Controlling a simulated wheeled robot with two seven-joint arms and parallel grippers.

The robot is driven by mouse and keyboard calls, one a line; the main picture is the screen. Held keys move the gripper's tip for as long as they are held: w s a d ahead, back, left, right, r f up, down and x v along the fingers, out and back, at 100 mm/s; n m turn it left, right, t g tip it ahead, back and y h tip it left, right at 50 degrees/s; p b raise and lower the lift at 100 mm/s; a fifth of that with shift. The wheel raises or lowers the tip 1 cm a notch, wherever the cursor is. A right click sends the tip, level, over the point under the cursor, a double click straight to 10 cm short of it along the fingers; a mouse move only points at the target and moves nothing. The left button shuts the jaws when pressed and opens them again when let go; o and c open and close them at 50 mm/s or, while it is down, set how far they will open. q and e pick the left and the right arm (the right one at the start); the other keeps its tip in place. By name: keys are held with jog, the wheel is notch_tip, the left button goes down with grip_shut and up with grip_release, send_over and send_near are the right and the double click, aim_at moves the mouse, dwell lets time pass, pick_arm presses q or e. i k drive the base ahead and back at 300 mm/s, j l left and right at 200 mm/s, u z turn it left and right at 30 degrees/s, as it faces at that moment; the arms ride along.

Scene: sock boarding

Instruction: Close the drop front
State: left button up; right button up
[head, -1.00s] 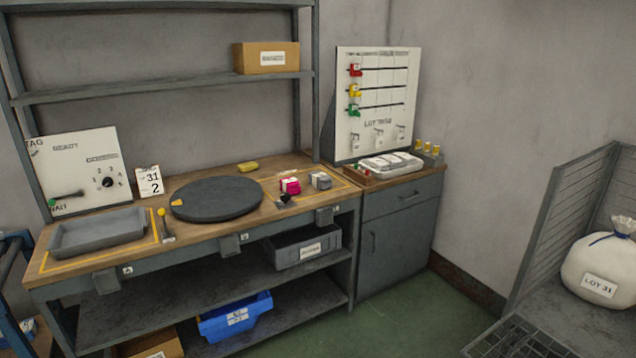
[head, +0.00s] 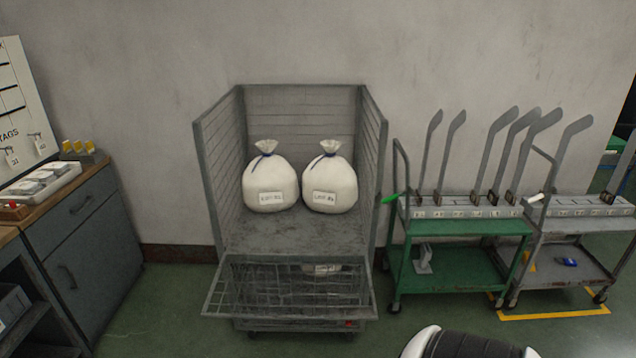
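The drop front (head: 290,288) is a grey wire-mesh panel on the front of a tall grey cage cart. It is lowered and slopes outward and down from the edge of the cart's deck (head: 290,243). Two white tied sacks (head: 270,184) (head: 330,185) with labels stand side by side on the deck. A pale labelled thing (head: 322,269) shows partly through the mesh below the deck. Neither of my grippers is in view.
A green trolley (head: 465,228) and a grey trolley (head: 575,245) with upright grey boards stand right of the cage. A grey cabinet (head: 88,235) is at left. Green floor (head: 160,315) is clear between cabinet and cage. A rounded white-and-black thing (head: 470,343) shows at the bottom edge.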

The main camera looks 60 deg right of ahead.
aim_at(359, 313)
jog(key=z, duration=1.7)
